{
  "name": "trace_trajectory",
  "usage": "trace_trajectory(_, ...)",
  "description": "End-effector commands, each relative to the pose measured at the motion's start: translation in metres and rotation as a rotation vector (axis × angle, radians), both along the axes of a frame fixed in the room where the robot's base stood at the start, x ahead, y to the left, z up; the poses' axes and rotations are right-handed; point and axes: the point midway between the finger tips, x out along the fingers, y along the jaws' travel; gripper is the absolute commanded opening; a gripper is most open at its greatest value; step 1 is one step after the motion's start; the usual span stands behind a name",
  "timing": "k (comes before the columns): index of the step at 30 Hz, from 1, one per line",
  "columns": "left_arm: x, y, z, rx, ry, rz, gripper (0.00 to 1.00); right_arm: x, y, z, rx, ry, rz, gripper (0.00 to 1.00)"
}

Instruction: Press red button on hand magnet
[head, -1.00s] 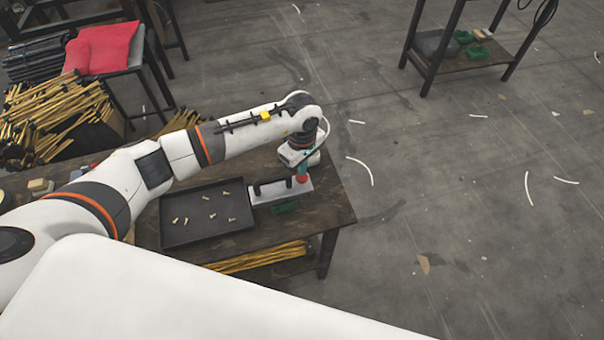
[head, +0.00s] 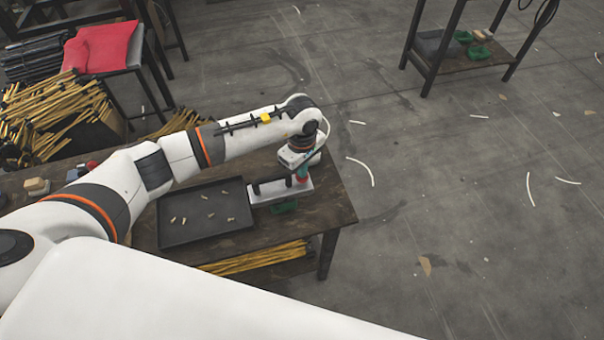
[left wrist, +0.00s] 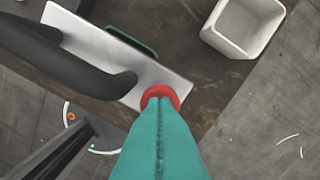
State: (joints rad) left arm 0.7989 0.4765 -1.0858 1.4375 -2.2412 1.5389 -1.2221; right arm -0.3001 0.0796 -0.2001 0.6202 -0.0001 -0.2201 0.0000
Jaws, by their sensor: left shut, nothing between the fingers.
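The hand magnet (head: 293,191) is a pale metal plate with a black handle and a red button (head: 302,179) at its right end. It lies on the dark work table near the right edge. In the left wrist view the plate (left wrist: 165,78), black handle (left wrist: 75,65) and red button (left wrist: 160,92) show close up. My left gripper (left wrist: 160,104) has teal fingers, shut together and empty. Their tips are at the red button and cover part of it; I cannot tell whether they press it. My right gripper is not in view.
A black tray (head: 190,236) with several small pale pieces lies left of the magnet. A green item (head: 285,207) is beside the plate. A white open box (left wrist: 245,25) stands near the button in the left wrist view. The floor right of the table is mostly clear.

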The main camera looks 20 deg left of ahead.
Motion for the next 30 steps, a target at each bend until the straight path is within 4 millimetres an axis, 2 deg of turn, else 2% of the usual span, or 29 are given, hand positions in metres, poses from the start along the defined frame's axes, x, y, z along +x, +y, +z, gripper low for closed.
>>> trace_trajectory(7,0.0,0.0,-0.008,0.0,0.001,0.001,0.0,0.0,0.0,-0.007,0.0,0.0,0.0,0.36)
trace_trajectory(17,0.0,0.0,-0.005,0.001,0.0,0.0,0.0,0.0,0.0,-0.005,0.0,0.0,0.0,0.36)
trace_trajectory(30,0.0,0.0,0.028,0.001,0.0,-0.001,0.0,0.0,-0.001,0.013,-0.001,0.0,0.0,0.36)
